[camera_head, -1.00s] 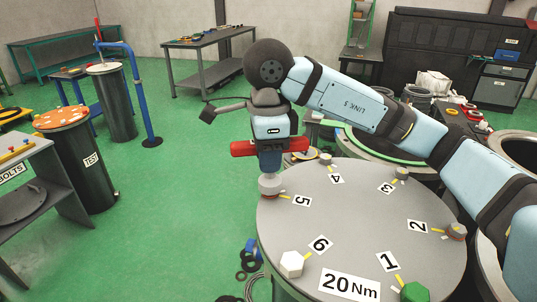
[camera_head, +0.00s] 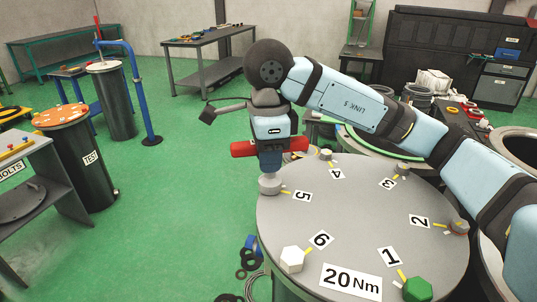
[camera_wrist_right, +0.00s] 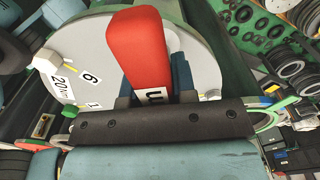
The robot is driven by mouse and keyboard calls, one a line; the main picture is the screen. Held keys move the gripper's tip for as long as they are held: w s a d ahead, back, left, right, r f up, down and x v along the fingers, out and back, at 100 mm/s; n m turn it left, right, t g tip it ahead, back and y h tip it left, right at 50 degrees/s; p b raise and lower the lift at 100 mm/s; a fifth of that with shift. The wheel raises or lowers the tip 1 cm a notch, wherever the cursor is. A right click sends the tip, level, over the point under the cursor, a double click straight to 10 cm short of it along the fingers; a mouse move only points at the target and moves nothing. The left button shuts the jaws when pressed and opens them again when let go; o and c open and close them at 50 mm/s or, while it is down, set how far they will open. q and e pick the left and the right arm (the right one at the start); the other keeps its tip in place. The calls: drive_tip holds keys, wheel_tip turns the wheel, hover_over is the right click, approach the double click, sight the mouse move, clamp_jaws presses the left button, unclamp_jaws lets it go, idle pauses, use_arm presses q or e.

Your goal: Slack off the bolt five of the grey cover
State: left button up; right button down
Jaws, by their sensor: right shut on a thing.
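The round grey cover (camera_head: 365,215) has numbered marks around its rim and a "20 Nm" label. My right gripper (camera_head: 272,140) is shut on a red and blue tool (camera_head: 243,149) at the rim by mark five. The tool's grey round lower end (camera_head: 270,184) stands over the bolt five place and hides the bolt; I cannot tell how it seats. In the right wrist view the red part of the tool (camera_wrist_right: 143,45) sticks out in front of my gripper (camera_wrist_right: 152,98) and hides part of the cover (camera_wrist_right: 95,45). My left gripper is not in view.
Other bolts on the cover are a white one (camera_head: 291,259) by six, a green one (camera_head: 417,289) by one, and greyish ones by two (camera_head: 459,227), three (camera_head: 403,169) and four (camera_head: 326,154). A TEST drum (camera_head: 92,175) stands left. Green floor between is mostly clear.

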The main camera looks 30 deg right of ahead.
drive_tip(key=shift+n, duration=0.3)
drive_tip(key=shift+r+p, duration=1.85)
drive_tip(key=shift+r, duration=1.25)
